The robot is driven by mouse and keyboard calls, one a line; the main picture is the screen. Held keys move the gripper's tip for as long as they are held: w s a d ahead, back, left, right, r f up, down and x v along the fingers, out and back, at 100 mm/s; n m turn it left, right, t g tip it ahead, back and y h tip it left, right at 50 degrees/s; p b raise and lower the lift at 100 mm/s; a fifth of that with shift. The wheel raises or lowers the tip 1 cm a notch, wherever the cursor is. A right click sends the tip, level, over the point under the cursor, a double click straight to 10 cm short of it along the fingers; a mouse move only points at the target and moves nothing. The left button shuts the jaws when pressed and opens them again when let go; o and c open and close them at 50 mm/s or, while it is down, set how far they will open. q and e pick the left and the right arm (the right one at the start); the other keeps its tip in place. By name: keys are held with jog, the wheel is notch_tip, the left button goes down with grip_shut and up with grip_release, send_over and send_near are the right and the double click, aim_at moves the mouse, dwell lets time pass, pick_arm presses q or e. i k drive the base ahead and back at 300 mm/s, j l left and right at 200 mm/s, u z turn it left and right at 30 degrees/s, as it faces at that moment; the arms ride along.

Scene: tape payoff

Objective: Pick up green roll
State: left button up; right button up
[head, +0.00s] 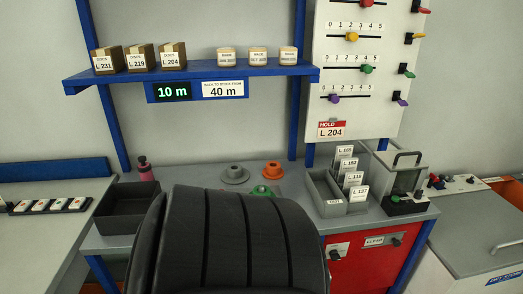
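A green round piece (262,191) sits on the grey bench top (185,179) at the middle. Only its upper part shows, because a large black grooved shape close to the camera covers the rest. I cannot tell for certain whether it is the green roll. A grey round piece (235,175) and an orange round piece (272,170) stand just behind it. Neither of my grippers can be made out in the head view.
A dark empty tray (123,212) and a pink-and-black bottle (145,169) are at the left. A blue shelf (190,75) with boxes and pale blocks hangs above.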

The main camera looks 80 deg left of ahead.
aim_at(268, 193)
jog(key=u, duration=1.5)
jog(key=j+u, duration=0.45)
jog(key=i+j+u, duration=0.1)
jog(key=j+u, duration=0.15)
jog(key=u, duration=0.2)
